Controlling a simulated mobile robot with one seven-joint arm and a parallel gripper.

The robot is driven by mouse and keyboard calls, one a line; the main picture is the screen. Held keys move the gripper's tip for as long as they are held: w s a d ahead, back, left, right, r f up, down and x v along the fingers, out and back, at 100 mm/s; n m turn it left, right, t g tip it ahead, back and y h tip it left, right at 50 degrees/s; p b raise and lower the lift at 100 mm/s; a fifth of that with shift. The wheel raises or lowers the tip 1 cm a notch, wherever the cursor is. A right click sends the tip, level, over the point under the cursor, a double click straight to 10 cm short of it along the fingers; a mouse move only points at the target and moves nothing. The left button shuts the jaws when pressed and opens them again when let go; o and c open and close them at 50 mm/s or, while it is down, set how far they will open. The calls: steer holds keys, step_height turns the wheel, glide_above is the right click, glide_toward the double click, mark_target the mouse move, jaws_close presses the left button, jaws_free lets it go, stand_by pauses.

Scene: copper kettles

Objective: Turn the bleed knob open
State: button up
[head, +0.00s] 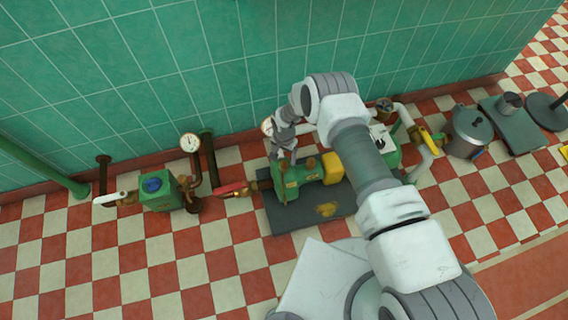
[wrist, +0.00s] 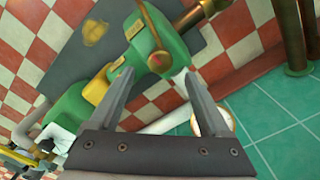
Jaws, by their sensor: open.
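A green pump (head: 292,182) with a yellow end section (head: 332,168) stands on a dark grey plate (head: 283,219). In the wrist view the green pump body (wrist: 143,45) carries a small round brownish knob (wrist: 160,62), which may be the bleed knob; no label is readable. My gripper (head: 286,158) is over the back of the pump. In the wrist view my open gripper (wrist: 158,73) has its two fingers spread, with the knob showing between and just beyond the tips. Nothing is held. I cannot tell the knob's turn position. My arm hides part of the pump's right side.
A red lever (head: 232,190) is left of the pump. A green box with a blue knob (head: 152,185) and a gauge (head: 190,142) stand further left. A yellow-handled valve (head: 428,140) and a pot (head: 470,130) are right. The tiled wall (head: 200,60) is close behind.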

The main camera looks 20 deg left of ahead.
mark_target(284, 164)
step_height(284, 164, down, 5)
steer(key=shift+f+b, duration=0.2)
steer(key=shift+b, duration=0.5)
jaws_close()
